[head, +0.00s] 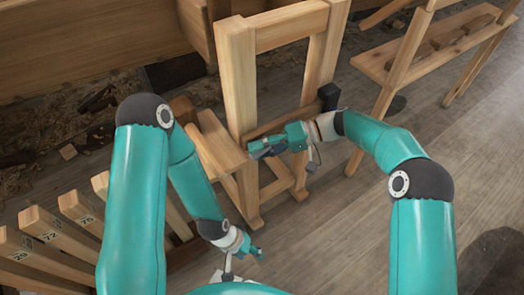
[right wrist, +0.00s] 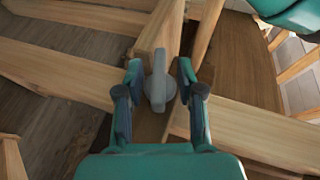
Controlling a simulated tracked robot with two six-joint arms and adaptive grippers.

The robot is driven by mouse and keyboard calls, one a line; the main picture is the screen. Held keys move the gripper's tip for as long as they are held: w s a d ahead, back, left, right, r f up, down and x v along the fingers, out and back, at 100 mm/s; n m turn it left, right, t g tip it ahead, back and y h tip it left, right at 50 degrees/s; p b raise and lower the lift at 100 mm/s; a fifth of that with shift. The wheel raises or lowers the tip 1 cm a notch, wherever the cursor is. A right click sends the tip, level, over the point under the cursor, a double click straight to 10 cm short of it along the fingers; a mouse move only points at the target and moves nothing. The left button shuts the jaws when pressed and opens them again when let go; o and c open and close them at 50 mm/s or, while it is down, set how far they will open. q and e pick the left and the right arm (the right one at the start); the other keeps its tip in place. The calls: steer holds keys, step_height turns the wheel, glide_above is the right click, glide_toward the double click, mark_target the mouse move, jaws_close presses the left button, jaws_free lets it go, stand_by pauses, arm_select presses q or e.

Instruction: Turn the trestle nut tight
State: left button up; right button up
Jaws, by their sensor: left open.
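The trestle nut (right wrist: 158,82) is a grey wing-shaped piece on a wooden part of the trestle, seen in the right wrist view. My right gripper (right wrist: 160,72) is open, with one finger on each side of the nut and a visible gap to it. In the head view my right gripper (head: 262,147) is at the wooden trestle (head: 238,75), and the nut cannot be made out there. My left gripper (head: 250,250) is open and empty, low in the head view, apart from the trestle.
Wooden pieces with numbers (head: 50,228) stand at the left. The planked hull (head: 90,40) runs along the back. A wooden rack with a shelf (head: 430,50) stands at the back right.

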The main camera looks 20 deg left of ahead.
steer(key=shift+d, duration=0.1)
steer(key=v, duration=1.1)
steer(key=shift+w+d, duration=0.25)
steer(key=shift+d, duration=0.05)
steer(key=shift+r, duration=0.15)
